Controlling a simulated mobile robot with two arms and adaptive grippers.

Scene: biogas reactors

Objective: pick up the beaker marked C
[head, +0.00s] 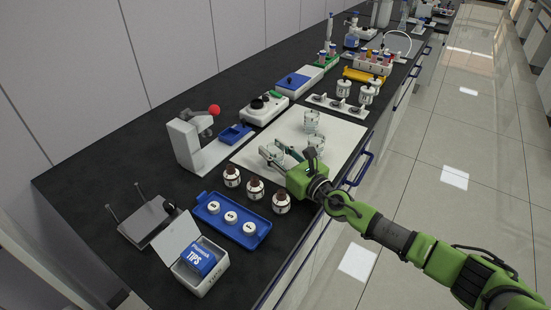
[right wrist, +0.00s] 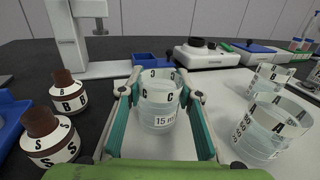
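The beaker marked C (right wrist: 158,103) is clear glass with white C labels and a "15 m…" label. It stands upright on the white mat (head: 345,133), between the two teal fingers of my right gripper (right wrist: 160,95). Narrow gaps seem to show between the fingers and the glass, so the gripper looks open around it. In the head view the right gripper (head: 277,156) partly hides this beaker. The beaker marked A (right wrist: 273,130) and the beaker marked B (right wrist: 268,78) stand to the right. My left gripper is not in view.
Brown-capped bottles (head: 255,190) stand just left of the mat, with a blue tray (head: 209,212) of white-topped items beyond them. A white stand with a red knob (head: 214,109) and a white device (head: 264,107) are behind.

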